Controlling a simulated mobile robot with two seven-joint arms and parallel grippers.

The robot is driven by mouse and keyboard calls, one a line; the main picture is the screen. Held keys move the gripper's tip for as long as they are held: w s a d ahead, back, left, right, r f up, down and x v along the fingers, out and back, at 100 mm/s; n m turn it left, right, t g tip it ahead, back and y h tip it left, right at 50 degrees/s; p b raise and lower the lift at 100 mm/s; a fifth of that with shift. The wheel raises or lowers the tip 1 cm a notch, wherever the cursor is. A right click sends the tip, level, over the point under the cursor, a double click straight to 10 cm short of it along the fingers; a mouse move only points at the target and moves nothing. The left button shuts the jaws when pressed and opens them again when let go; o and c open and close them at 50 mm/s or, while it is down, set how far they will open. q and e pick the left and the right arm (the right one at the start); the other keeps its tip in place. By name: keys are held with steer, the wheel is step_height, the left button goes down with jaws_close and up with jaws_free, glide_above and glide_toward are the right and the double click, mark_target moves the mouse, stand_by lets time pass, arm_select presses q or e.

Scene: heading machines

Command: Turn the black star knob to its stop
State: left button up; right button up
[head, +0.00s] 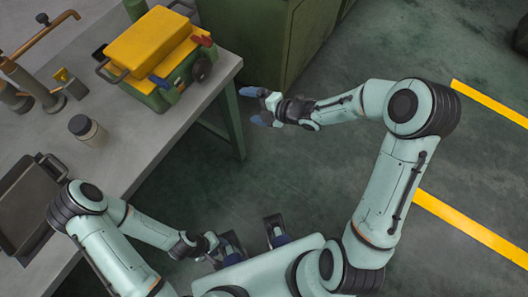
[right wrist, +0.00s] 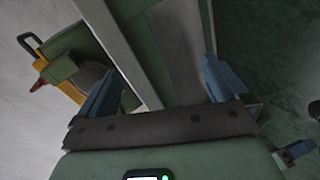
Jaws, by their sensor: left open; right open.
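The black star knob (head: 202,69) is a dark round shape on the near right side of a green machine with a yellow top (head: 150,45). In the right wrist view a dark rounded shape, apparently the knob (right wrist: 90,76), shows beside the left finger, partly hidden by it. My right gripper (head: 256,106) is open and empty, off the bench edge, to the right of and lower than the knob in the head view, and apart from it. My left gripper (head: 222,244) is open near my base, far from the knob; its fingers are hard to make out.
The grey bench (head: 150,150) carries a dark tray (head: 28,205), a dark-lidded jar (head: 86,129) and brass pipework (head: 40,45). A green cabinet (head: 285,40) stands behind my right gripper. The floor between bench and base is clear.

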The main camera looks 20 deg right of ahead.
steer(key=s+f+m+g+h+p, duration=0.2)
steer(key=s+f+m+g, duration=0.2)
steer(key=s+f+m, duration=0.6)
steer(key=shift+s+a+f+m+h, duration=0.3)
steer(key=shift+s+f+m, duration=0.05)
steer(key=shift+f+m, duration=2)
